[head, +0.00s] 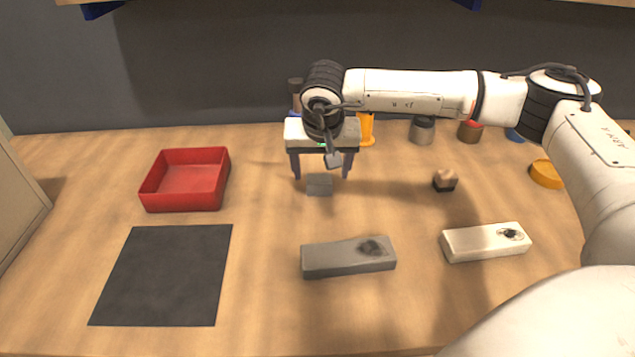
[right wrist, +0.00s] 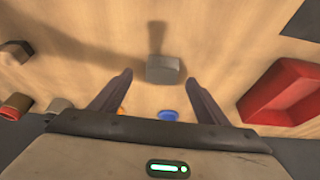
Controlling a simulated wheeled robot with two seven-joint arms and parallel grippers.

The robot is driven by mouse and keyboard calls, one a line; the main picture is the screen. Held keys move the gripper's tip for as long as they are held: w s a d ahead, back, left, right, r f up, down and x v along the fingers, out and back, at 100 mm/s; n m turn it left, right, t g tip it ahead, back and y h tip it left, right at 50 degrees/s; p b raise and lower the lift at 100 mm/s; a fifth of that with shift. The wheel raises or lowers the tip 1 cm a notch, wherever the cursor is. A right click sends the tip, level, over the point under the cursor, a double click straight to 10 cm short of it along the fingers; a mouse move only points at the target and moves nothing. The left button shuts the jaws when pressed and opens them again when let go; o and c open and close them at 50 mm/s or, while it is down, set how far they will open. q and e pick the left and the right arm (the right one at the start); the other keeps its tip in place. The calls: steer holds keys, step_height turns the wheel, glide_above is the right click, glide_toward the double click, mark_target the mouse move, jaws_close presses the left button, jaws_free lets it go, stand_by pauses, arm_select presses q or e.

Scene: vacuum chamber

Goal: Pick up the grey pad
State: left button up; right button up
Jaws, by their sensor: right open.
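The grey pad (head: 320,187), a small grey block, lies on the wooden table just below my right gripper (head: 321,174). The right gripper points down, with its two dark fingers apart on either side of the pad in the picture. In the right wrist view, the pad (right wrist: 163,69) appears between and slightly beyond the open fingertips (right wrist: 157,76), with nothing held. I cannot tell the exact height of the fingertips above the table. My left gripper is not in view.
A red tray (head: 185,205) and a dark mat (head: 165,275) are at left. A grey box (head: 348,259) and white box (head: 486,243) lie in front. A small brown-and-black object (head: 445,181) is right. An orange item (head: 366,129) and several round items stand behind.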

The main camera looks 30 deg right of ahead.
mark_target(319, 180)
steer(key=x, duration=0.5)
steer(key=shift+w+a+f, duration=0.1)
steer(key=shift+w+f, duration=0.05)
steer(key=shift+w, duration=0.05)
steer(key=c, duration=1.1)
step_height(319, 180, up, 10)
steer(key=shift+r, duration=0.1)
